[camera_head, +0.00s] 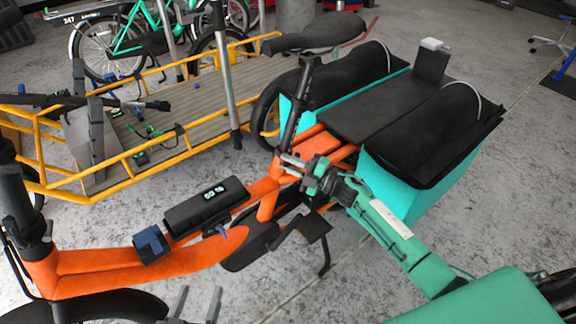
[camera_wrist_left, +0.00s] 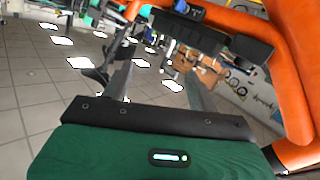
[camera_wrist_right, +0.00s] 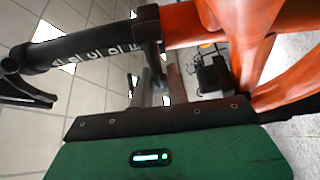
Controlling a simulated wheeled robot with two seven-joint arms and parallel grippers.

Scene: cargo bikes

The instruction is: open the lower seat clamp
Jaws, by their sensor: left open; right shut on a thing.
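The orange bike frame (camera_head: 150,257) carries a black seat post (camera_head: 297,108) under a dark saddle (camera_head: 315,34). The lower seat clamp is a dark collar (camera_wrist_right: 149,28) where the post enters the frame, in the right wrist view. My right gripper (camera_head: 290,162) is at this collar, its grey fingers shut on a small part there, seemingly the clamp lever. The lever itself is mostly hidden between the fingers. My left gripper (camera_head: 200,300) is open and empty at the bottom of the head view, beside the low frame tube. Its fingers also show spread in the left wrist view (camera_wrist_left: 150,85).
A black battery (camera_head: 205,206) and a blue part (camera_head: 152,244) sit on the frame. Teal side boxes (camera_head: 395,183) with black covers flank the rear rack (camera_head: 365,108). A yellow cargo bike (camera_head: 105,171) stands behind. Grey floor (camera_head: 400,285) is clear in front.

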